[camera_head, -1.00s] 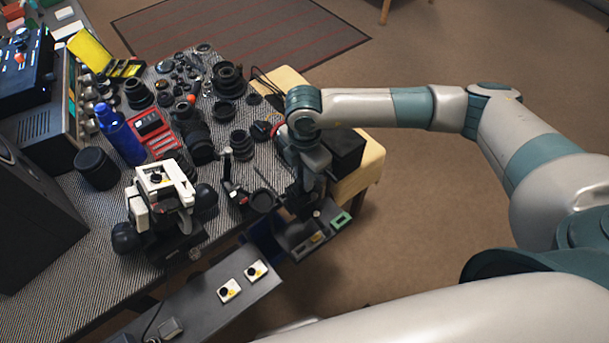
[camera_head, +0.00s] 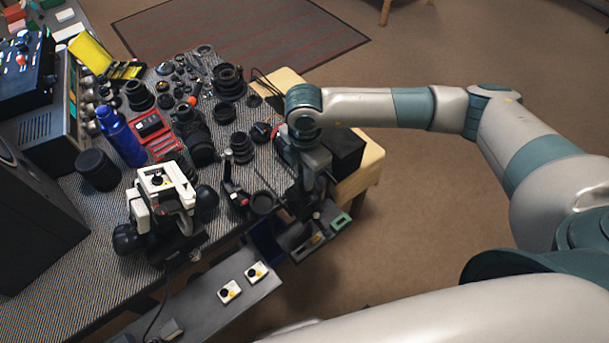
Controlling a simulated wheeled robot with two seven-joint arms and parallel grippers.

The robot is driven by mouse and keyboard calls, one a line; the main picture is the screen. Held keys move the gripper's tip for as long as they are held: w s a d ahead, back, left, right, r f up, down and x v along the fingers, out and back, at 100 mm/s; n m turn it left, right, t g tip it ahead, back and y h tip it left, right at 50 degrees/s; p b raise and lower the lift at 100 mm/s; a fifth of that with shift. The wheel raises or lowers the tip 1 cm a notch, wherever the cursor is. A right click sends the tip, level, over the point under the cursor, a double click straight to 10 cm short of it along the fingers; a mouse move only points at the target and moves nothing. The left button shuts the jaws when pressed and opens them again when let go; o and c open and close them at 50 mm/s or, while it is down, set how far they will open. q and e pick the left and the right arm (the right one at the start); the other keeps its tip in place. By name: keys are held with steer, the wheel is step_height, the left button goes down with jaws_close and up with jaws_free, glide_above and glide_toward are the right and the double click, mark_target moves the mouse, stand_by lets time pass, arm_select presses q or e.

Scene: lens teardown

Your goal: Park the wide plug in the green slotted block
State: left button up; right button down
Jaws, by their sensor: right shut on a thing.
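The green slotted block (camera_head: 341,221) sits at the right end of a dark grey tray at the table's front right edge. My right gripper (camera_head: 309,210) points down over this tray, just left of the green block. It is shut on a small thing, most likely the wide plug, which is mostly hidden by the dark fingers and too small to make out. I cannot tell whether the held thing touches the tray. My left gripper is not in view.
Several lenses and small parts crowd the striped table mat (camera_head: 60,262). A white and black device (camera_head: 160,190) stands left of the tray. A grey shelf (camera_head: 205,305) with two white switch-like pieces is in front. A black box (camera_head: 345,152) stands behind my gripper.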

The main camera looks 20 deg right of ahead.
steer(key=shift+r+p, duration=0.3)
steer(key=shift+r, duration=0.15)
stand_by(0.7)
steer(key=shift+r+p, duration=1.15)
steer(key=shift+r, duration=0.9)
